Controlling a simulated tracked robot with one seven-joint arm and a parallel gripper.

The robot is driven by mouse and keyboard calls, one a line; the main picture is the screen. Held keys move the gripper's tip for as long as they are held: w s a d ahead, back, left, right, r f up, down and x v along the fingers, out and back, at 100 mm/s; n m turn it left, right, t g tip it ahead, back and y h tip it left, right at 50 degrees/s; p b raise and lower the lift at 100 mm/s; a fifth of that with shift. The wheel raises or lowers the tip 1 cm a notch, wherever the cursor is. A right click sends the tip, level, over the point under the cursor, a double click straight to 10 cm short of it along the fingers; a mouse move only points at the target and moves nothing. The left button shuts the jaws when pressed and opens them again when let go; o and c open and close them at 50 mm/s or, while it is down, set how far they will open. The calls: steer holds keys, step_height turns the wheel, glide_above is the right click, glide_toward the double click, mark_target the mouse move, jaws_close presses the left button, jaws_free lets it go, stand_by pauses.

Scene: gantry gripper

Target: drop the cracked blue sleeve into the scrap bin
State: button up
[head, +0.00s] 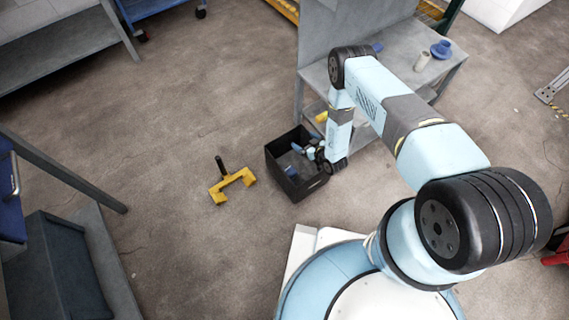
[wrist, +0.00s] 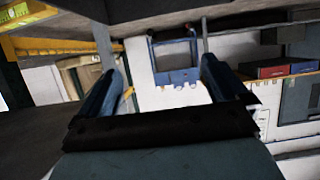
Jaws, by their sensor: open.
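The black open-topped scrap bin (head: 315,186) stands on the floor by the grey bench, just in front of my base. A small dark blue piece (head: 290,171) lies inside it near the left wall. It could be the cracked sleeve, but no crack can be made out. My gripper (head: 303,149) is low at the bin's back right, over its opening. In the wrist view my gripper (wrist: 158,76) has its two blue-grey fingers wide apart with nothing between them. My wrist hides part of the bin's right side.
The bench (head: 398,75) carries a blue flanged part (head: 441,49), a beige cylinder (head: 422,61) and a small blue piece (head: 377,47). Open floor extends left.

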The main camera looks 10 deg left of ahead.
steer(key=s+a+v, duration=0.2)
steer(key=v, duration=1)
steer(key=shift+s+d+r+n+y, duration=0.15)
steer(key=shift+s+r+n+y, duration=0.05)
steer(key=shift+r+n+y, duration=0.1)
steer(key=shift+w, duration=0.1)
